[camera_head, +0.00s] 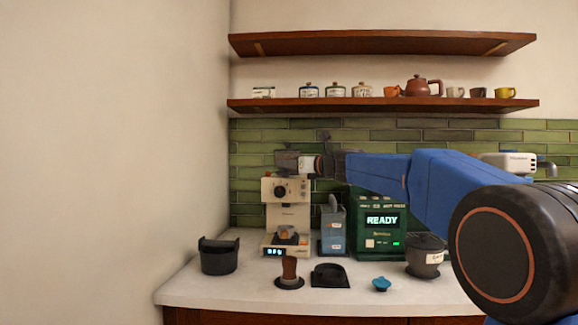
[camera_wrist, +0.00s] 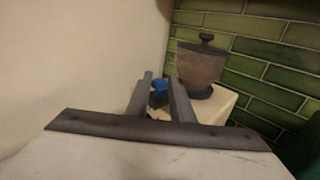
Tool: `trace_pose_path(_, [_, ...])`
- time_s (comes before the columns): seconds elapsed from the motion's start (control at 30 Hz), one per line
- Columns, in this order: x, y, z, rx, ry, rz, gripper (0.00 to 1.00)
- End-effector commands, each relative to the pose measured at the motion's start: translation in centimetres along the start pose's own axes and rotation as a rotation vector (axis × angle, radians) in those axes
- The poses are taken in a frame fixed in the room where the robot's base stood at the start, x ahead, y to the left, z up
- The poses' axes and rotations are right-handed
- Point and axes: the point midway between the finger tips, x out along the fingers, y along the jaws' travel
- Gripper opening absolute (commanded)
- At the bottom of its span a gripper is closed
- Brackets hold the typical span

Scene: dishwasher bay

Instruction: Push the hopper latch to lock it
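The cream grinder (camera_head: 287,197) stands on the counter at the left. In the wrist view its dark, see-through hopper (camera_wrist: 201,68) has a black lid knob and sits on a cream top (camera_wrist: 218,103). A small blue part, seemingly the latch (camera_wrist: 159,86), shows low beside the hopper. My gripper (camera_wrist: 160,77) has its two dark fingers apart, with the blue part seen in the gap between them. I cannot tell whether a finger touches it. In the head view my gripper is at the grinder's top and hides much of the hopper.
A blue-grey canister (camera_head: 333,230) and a green machine reading READY (camera_head: 381,245) stand right of the grinder. A black bin (camera_head: 218,257), a tamper (camera_head: 289,273), a black stand (camera_head: 330,275) and a small blue item (camera_head: 381,284) are in front. Shelves (camera_head: 380,105) hang above; a wall is close left.

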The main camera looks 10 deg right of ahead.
Motion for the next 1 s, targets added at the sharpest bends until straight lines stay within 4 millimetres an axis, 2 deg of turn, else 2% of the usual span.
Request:
trace_pose_path(0.03, [0.0,0.0,0.0,0.000,0.000,0.000,0.08])
trace_pose_path(0.07, [0.0,0.0,0.0,0.000,0.000,0.000,0.00])
trace_pose_path(0.1, [0.0,0.0,0.0,0.000,0.000,0.000,0.00])
trace_pose_path(0.27, [0.1,-0.1,0.0,0.000,0.000,0.000,0.00])
trace_pose_path(0.57, [1.8,-1.8,-0.1,0.000,0.001,0.000,0.00])
trace_pose_path(0.83, [1.9,-1.9,0.0,0.000,-0.001,-0.002,0.00])
trace_pose_path(0.87, [1.9,-1.9,0.0,0.000,-0.001,-0.002,0.26])
trace_pose_path(0.9, [1.9,-1.9,0.0,0.000,-0.001,-0.002,0.36])
trace_pose_path(1.0, [1.8,-1.9,0.0,0.000,-0.001,-0.001,0.36])
